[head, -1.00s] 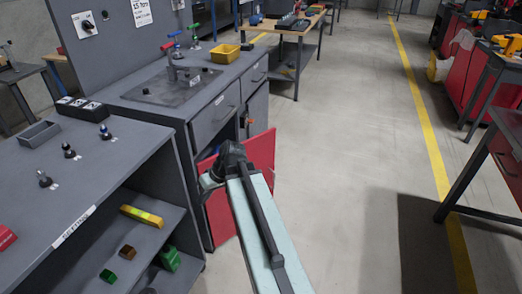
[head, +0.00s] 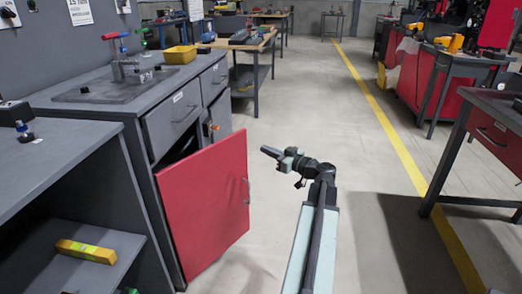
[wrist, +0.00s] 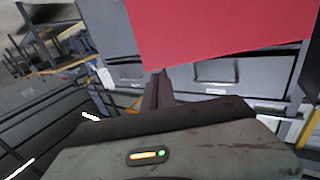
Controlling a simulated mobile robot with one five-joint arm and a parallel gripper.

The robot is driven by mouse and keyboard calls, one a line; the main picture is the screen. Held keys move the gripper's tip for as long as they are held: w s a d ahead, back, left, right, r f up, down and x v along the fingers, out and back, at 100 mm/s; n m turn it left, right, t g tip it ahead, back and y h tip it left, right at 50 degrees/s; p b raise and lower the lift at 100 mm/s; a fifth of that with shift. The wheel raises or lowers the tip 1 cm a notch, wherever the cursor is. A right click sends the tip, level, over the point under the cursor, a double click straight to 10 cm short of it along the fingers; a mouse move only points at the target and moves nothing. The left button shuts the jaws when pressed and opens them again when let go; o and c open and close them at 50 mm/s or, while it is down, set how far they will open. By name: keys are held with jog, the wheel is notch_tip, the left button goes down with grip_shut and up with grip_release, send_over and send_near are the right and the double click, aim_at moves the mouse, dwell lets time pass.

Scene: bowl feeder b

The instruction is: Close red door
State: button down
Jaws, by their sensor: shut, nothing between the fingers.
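The red door (head: 205,204) hangs on the grey cabinet (head: 141,165) and stands open, swung out over the floor. Its handle (head: 246,190) is on the edge away from the cabinet. My gripper (head: 264,151) is just right of the door's free upper corner in the head view, shut and empty. I cannot tell whether it touches the door. In the wrist view the red door (wrist: 215,30) fills the upper middle, above my shut fingers (wrist: 157,82). The cabinet's drawer fronts (wrist: 228,74) show beyond them.
An open grey shelf unit (head: 50,160) with a yellow level (head: 86,251) stands at the left. A yellow bin (head: 180,55) is on the cabinet top. A red-drawer bench (head: 490,128) stands at the right. The floor between (head: 330,120) is clear.

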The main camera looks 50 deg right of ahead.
aim_at(239, 139)
jog(key=w, duration=1.1)
jog(key=shift+w+a, duration=0.3)
jog(key=shift+w, duration=0.05)
